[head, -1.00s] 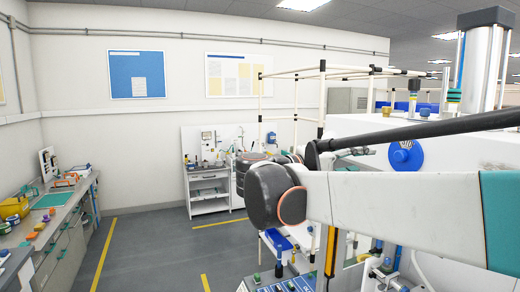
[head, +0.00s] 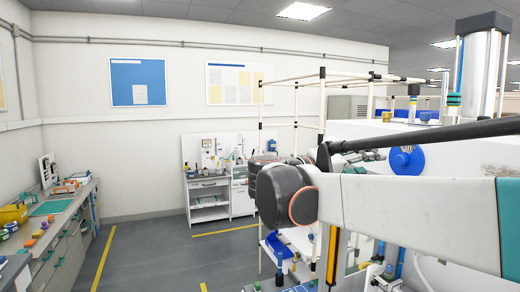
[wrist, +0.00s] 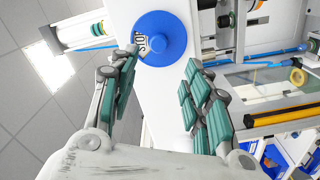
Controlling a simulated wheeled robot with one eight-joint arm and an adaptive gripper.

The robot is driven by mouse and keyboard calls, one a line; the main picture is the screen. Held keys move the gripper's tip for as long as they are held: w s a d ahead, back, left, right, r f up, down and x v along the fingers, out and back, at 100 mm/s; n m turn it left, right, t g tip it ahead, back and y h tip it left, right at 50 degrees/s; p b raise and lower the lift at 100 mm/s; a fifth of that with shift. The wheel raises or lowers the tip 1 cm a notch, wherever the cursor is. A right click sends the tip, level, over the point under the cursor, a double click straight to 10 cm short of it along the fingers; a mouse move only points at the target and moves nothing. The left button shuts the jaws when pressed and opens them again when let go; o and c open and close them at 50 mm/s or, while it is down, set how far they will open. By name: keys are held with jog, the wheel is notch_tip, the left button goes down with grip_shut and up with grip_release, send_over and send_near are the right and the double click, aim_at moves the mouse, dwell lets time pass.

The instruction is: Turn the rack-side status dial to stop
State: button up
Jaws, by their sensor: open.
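The status dial is a blue disc with a raised round centre and a small white lettered label on its rim. It faces me in the wrist view (wrist: 176,40), just beyond my fingertips. My gripper (wrist: 161,60) is open and empty, one finger on each side of the dial's lower part in the picture. I cannot tell whether the fingers touch it.
White tube framing (head: 322,110) rises behind my arm. In the wrist view a yellow-and-black bar (wrist: 285,116) lies right of my fingers. A workbench (head: 62,225) runs along the left; the floor between is clear.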

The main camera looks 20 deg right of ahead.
aim_at(395, 162)
jog(key=shift+d+p, duration=0.45)
jog(key=shift+d, duration=4.3)
grip_shut()
